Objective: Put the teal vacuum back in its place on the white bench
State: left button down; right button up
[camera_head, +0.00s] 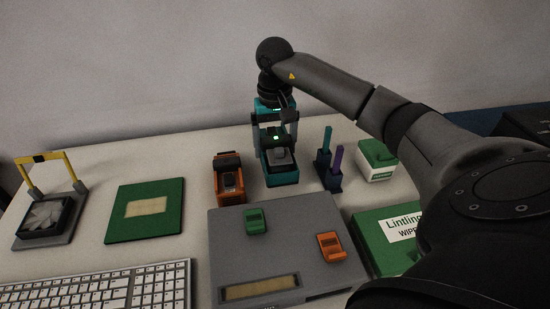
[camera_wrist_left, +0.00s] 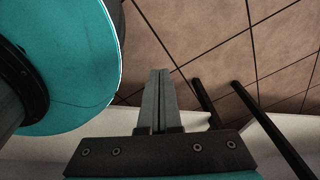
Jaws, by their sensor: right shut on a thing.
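The teal vacuum (camera_head: 282,177) is toward the back middle of the white bench (camera_head: 90,253), just right of an orange device. It is upright, and I cannot tell whether its base rests on the bench. My right gripper (camera_head: 276,138) comes down on it from above and is shut on its upper part, which the fingers partly hide. My left gripper does not show in the head view. In the left wrist view my left gripper (camera_wrist_left: 159,75) has its fingers together with nothing between them, above a tiled floor.
The orange device (camera_head: 229,184) stands close on the vacuum's left. A dark holder with blue and purple sticks (camera_head: 328,170) stands on its right, then a green-and-white box (camera_head: 377,161). In front lies a grey case (camera_head: 288,235). A green board (camera_head: 146,211), fan (camera_head: 45,217) and keyboard (camera_head: 100,290) are left.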

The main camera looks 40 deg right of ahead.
aim_at(275, 135)
notch_tip(275, 135, down, 4)
jog(key=shift+f+b, duration=0.1)
jog(key=shift+b, duration=0.4)
jog(key=shift+f, duration=0.25)
jog(key=o, duration=1.2)
jog(key=shift+c, duration=0.2)
pick_arm(q)
jog(key=shift+w+a+f, duration=0.3)
jog(key=shift+w+f, duration=0.15)
jog(key=shift+w, duration=0.25)
jog(key=shift+r, duration=0.1)
pick_arm(e)
notch_tip(275, 135, up, 11)
jog(key=p, duration=0.2)
jog(key=shift+p, duration=0.3)
pick_arm(q)
jog(key=shift+s+d+r, duration=0.6)
jog(key=shift+s+d, duration=0.05)
jog(key=shift+s, duration=0.2)
jog(key=shift+s+d+r, duration=0.55)
jog(key=shift+s+d, duration=0.1)
jog(key=shift+s, duration=0.2)
pick_arm(e)
jog(key=shift+r, duration=0.7)
